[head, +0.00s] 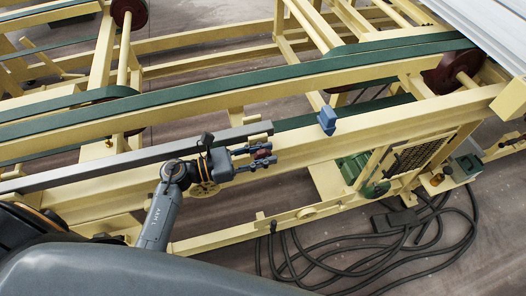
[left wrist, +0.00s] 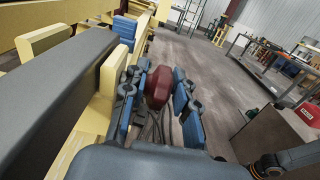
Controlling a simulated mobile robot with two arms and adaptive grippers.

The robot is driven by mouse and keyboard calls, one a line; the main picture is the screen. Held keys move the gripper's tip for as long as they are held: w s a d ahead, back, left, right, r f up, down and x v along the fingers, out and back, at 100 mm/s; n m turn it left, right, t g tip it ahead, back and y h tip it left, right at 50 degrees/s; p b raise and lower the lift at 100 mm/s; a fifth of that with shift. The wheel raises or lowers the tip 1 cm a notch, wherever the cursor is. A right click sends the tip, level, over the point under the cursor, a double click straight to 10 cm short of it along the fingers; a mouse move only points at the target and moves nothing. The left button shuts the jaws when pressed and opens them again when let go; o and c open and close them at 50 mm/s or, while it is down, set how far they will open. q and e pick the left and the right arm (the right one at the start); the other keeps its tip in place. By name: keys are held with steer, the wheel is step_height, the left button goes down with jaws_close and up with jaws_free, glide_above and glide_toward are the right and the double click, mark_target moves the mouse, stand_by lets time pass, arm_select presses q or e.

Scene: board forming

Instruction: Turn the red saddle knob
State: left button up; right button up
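The red saddle knob (head: 262,154) sits on the near side of the yellow frame, by the end of the grey rail. My left gripper (head: 264,155) has its two blue-grey fingers on either side of it. In the left wrist view the dark red, rounded knob (left wrist: 158,87) is between the fingertips of my left gripper (left wrist: 161,84). The fingers lie very close to its sides; whether they press on it I cannot tell. My right gripper is not in view.
A long grey rail (head: 110,168) runs beside my left gripper, with a yellow block (left wrist: 113,70) close to the fingers. A blue block (head: 327,120) stands on the yellow beam to the right. Black cables (head: 370,255) lie on the floor.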

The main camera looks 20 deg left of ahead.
arm_select(q)
jaws_close()
